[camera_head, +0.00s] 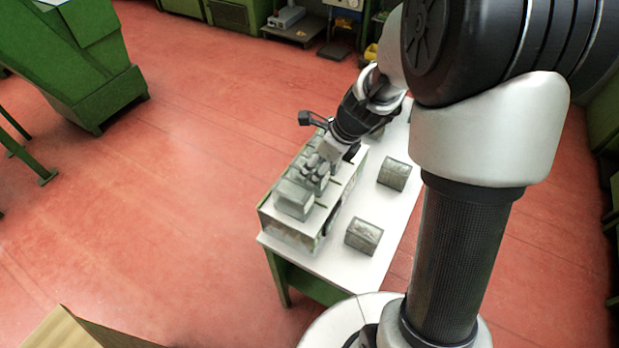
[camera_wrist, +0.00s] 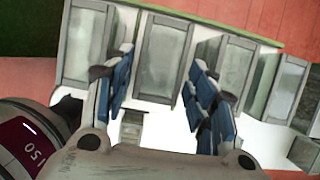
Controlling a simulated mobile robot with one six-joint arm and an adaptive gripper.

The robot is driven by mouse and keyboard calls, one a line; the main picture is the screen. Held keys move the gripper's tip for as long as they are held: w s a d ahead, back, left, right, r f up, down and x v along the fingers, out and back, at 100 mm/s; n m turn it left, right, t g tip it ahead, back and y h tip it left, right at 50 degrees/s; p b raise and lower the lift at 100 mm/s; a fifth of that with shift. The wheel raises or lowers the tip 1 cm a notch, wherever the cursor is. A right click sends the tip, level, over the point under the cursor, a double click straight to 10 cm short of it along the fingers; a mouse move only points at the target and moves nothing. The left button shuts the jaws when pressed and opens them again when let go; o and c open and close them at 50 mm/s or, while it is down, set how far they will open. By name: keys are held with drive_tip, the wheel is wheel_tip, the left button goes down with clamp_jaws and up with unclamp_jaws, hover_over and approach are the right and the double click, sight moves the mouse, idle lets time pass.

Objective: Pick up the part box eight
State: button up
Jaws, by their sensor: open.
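Several grey part boxes stand in a row on a raised white rack (camera_head: 327,207) on the table. The near box (camera_head: 294,199) is clear in the head view; those behind it are partly covered by my gripper (camera_head: 318,165). In the wrist view, my gripper (camera_wrist: 160,72) is open, with blue-padded fingers on either side of one grey part box (camera_wrist: 162,55). I cannot tell whether the fingers touch it. Neighbouring boxes show to the left (camera_wrist: 84,42) and right (camera_wrist: 233,65). No number is readable, so I cannot tell which is box eight.
Two more grey boxes lie on the white tabletop (camera_head: 338,262) right of the rack, one nearer (camera_head: 363,236) and one farther (camera_head: 394,174). Green machinery (camera_head: 85,60) stands at the upper left. The red floor left of the table is open.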

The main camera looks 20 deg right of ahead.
drive_tip(key=b+x, duration=0.3)
drive_tip(key=x, duration=0.2)
drive_tip(key=shift+f, duration=0.2)
drive_tip(key=shift+r, duration=0.1)
drive_tip(key=shift+c, duration=0.4)
drive_tip(key=c, duration=0.8)
